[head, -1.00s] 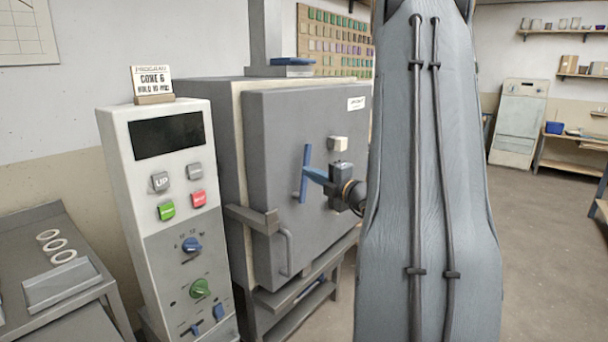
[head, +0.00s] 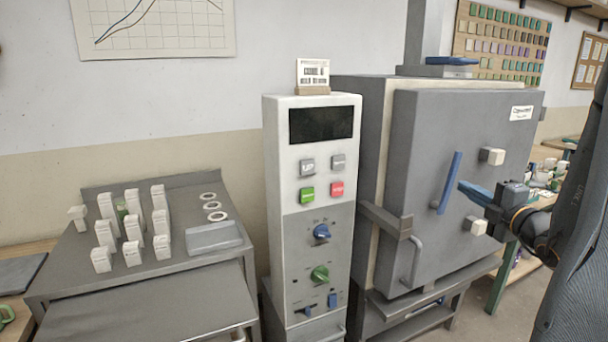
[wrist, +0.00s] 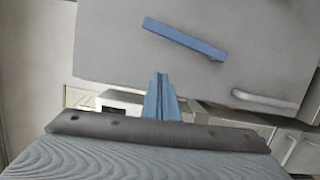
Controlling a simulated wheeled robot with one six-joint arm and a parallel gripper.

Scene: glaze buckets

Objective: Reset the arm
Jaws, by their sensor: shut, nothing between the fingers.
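My gripper (head: 464,188) shows at the right of the head view, its blue fingers shut and empty. It is in front of the grey kiln door (head: 422,125), near the blue door handle (head: 449,183). In the head view the fingertips look close to the handle, but whether they touch cannot be told there. In the wrist view the shut blue fingers (wrist: 161,82) point toward the door, and the blue handle (wrist: 186,39) lies above them with a gap in the picture. Part of my arm is cut off at the right edge of the head view.
A control panel (head: 308,240) with buttons and knobs stands left of the kiln. A metal table (head: 70,262) at the left holds several white test tiles, white rings (head: 213,206) and a grey tray. Cream knobs (head: 491,156) stick out from the door. Some floor is clear at right.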

